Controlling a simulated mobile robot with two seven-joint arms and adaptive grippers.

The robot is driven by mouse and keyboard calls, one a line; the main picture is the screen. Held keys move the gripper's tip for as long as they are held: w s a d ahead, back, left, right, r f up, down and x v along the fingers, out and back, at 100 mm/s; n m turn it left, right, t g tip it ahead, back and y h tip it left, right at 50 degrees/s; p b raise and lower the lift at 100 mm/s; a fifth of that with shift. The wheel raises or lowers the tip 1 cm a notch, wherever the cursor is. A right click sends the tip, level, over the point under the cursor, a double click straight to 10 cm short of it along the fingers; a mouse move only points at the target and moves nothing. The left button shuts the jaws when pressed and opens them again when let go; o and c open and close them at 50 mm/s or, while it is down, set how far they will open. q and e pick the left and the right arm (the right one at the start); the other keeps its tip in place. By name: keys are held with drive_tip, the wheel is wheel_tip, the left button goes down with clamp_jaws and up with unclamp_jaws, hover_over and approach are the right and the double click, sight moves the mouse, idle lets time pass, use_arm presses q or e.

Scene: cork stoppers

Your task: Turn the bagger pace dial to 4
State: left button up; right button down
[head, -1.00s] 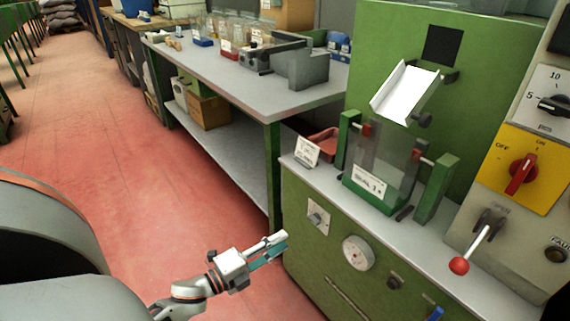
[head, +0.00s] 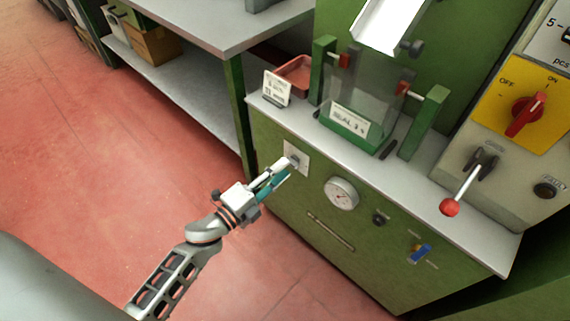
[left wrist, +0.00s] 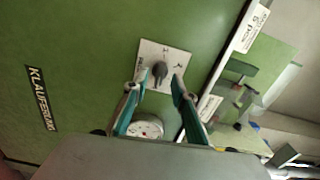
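A pale square plate (head: 301,151) with a small dark dial knob sits on the front of the green cabinet, partly hidden by my left gripper in the head view. In the left wrist view the plate (left wrist: 150,58) and its dark knob (left wrist: 160,69) show clearly; the marks around the knob are too small to read. My left gripper (head: 282,170) is in front of the plate. In the left wrist view its two teal fingers (left wrist: 156,86) are apart, with the knob just beyond the gap between their tips. I cannot tell whether they touch the plate. My right gripper is not in view.
A round white gauge (head: 341,194), a black knob (head: 379,219) and a blue-handled switch (head: 420,253) are right of the plate. A red-ball lever (head: 451,207) and red switch (head: 525,113) stand further right. A grey table (head: 215,22) is behind. The red floor at left is clear.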

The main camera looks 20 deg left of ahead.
sight(292, 162)
use_arm(q)
drive_tip(key=x, duration=0.2)
drive_tip(key=shift+w+d, duration=0.1)
drive_tip(key=shift+w, duration=0.3)
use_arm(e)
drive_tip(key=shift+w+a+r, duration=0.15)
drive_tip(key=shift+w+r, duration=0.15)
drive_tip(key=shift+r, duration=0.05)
use_arm(q)
clamp_jaws()
